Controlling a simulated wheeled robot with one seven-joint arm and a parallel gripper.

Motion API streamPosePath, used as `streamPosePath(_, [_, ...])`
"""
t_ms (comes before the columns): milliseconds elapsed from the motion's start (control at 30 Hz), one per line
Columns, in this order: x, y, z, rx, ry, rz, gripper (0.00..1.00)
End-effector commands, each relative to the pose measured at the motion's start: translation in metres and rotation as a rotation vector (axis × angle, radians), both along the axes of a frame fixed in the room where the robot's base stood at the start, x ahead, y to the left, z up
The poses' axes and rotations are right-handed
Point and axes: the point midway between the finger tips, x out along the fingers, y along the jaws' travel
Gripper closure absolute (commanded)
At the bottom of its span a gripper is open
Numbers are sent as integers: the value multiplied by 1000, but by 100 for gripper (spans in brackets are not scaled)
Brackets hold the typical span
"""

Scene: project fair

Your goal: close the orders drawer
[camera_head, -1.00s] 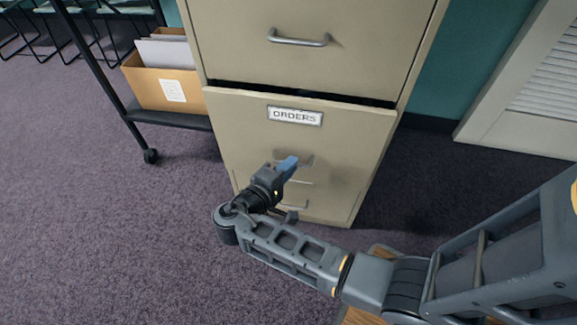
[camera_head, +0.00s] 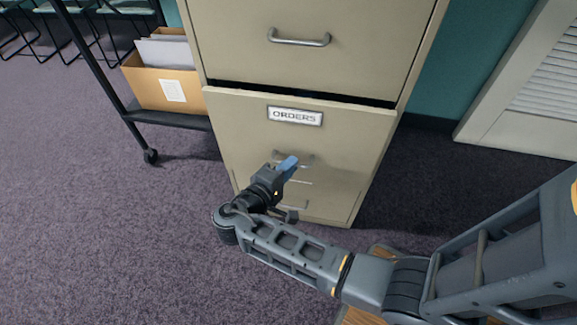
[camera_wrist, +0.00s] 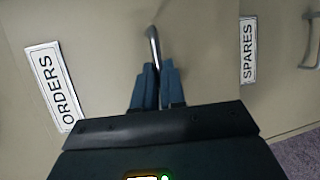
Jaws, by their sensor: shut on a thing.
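The orders drawer (camera_head: 240,130) is the beige drawer with the white ORDERS label (camera_head: 295,116). It stands a little out from the cabinet, with a dark gap along its top edge. My gripper (camera_head: 290,162) is at the front of this drawer, below the label. In the wrist view its blue fingers (camera_wrist: 155,85) are shut on the drawer's metal handle (camera_wrist: 153,42). The ORDERS label (camera_wrist: 53,88) shows at the left there. Part of the handle is hidden by the fingers.
A drawer with a SPARES label (camera_wrist: 248,50) lies beside it in the wrist view. The drawer above has a metal handle (camera_head: 299,38) and looks shut. A black cart with a cardboard box (camera_head: 150,90) stands left. Purple carpet (camera_head: 90,230) is clear at left.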

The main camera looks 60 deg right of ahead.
Motion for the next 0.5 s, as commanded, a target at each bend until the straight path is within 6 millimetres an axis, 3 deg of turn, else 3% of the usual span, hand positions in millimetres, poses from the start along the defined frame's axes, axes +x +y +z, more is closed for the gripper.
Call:
streamPosePath(333, [1,-1,-1,1,1,2,100])
streamPosePath(500, [8,-20,0,0,0,1,100])
